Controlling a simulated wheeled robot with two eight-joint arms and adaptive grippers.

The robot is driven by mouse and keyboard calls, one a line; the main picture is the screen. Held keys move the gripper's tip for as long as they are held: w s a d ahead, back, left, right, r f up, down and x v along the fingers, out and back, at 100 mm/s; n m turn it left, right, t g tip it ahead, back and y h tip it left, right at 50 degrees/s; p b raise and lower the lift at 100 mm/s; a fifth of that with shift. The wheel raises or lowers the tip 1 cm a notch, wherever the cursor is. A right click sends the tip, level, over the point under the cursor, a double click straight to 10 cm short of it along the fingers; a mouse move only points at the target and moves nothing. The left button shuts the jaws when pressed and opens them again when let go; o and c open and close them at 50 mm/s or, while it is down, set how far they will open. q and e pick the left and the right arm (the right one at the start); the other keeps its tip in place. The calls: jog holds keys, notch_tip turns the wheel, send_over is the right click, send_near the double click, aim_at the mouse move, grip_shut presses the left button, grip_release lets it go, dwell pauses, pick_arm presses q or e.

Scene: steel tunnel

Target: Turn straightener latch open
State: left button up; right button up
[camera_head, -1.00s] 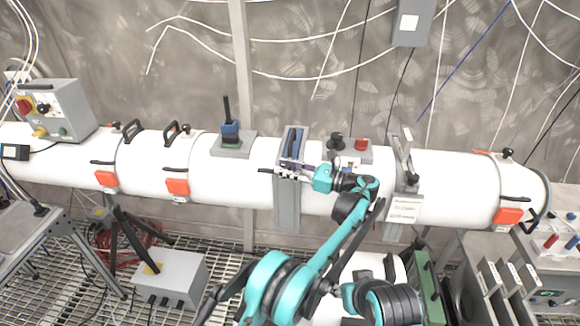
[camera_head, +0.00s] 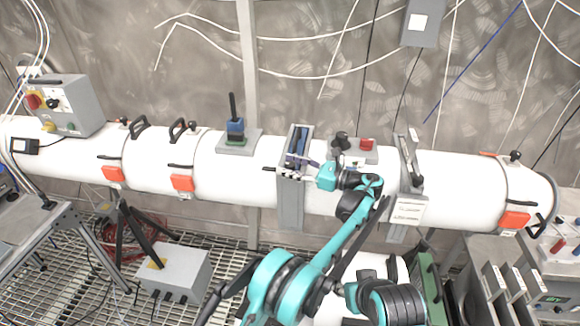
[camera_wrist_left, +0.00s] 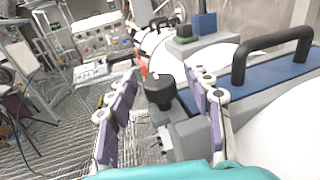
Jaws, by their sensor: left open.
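The straightener is a grey upright section (camera_head: 290,205) set into the white tunnel, with a blue panel and a black handle (camera_wrist_left: 272,48) on top. A black knob on a grey block, which looks like its latch (camera_wrist_left: 158,92), shows in the left wrist view. My left gripper (camera_head: 287,168) is at the straightener's front side in the head view. Its fingers are open, with the knob seen between them in the wrist view (camera_wrist_left: 163,80). I cannot tell whether either finger touches it. In the head view the gripper hides the knob. My right gripper is not in view.
A grey plate with a blue-and-green device (camera_head: 235,130) sits left of the straightener. A grey box with a red button (camera_head: 366,145) and an upright clamp-like part (camera_head: 411,160) stand to the right. Orange latches (camera_head: 182,183) line the tunnel. A control box (camera_head: 62,105) is far left.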

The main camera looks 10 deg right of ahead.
aim_at(290, 163)
pick_arm(q)
notch_tip(290, 163, up, 10)
jog(key=shift+f, duration=0.15)
dwell(0.3)
